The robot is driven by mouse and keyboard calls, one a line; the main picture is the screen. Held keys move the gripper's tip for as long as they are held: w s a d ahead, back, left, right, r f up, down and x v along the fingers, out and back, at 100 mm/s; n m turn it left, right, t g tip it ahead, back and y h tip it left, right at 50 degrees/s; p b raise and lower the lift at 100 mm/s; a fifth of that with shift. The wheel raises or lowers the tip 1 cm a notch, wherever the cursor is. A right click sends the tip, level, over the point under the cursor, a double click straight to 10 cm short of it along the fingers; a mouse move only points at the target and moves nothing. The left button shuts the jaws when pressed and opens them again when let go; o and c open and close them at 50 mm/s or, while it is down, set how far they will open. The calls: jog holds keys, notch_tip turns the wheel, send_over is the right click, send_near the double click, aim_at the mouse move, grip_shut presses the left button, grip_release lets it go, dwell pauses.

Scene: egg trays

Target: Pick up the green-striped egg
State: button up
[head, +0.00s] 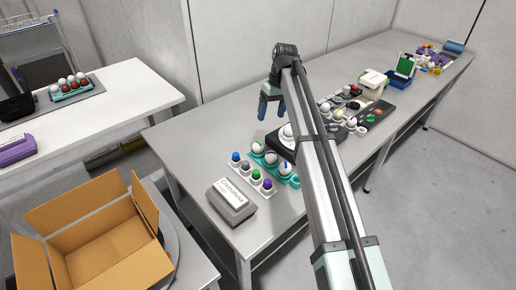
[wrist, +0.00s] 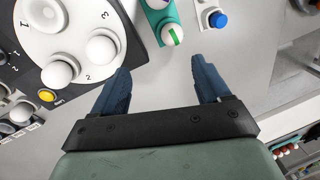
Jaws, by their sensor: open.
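The green-striped egg (wrist: 172,35) is white with a green band. It sits at the near end of a teal egg tray (wrist: 155,20) in the wrist view, ahead of my fingertips and between their lines. In the head view I take it to be the white egg (head: 257,147) at the tray's far end; its stripe is not clear there. My gripper (wrist: 160,72) is open and empty, its two blue fingers apart. In the head view my gripper (head: 271,107) hangs above the table, beyond that end of the tray, touching nothing.
A white numbered dial (wrist: 40,42) with white eggs stands left of the tray in the wrist view. A blue-capped item (wrist: 217,19) is close on the right, in a row of coloured caps. A grey labelled box (head: 231,203) sits at the table's near end. Bare table lies below my gripper.

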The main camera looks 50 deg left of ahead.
aim_at(259, 144)
jog(key=s+f, duration=0.1)
jog(key=f, duration=0.3)
jog(key=s+a+f, duration=0.1)
jog(key=s+f, duration=0.1)
jog(key=f, duration=0.3)
jog(key=s+f, duration=0.1)
jog(key=f, duration=0.3)
jog(key=shift+s+a+f, duration=0.2)
jog(key=shift+s+a, duration=0.05)
jog(key=shift+a, duration=0.05)
jog(key=c, duration=0.8)
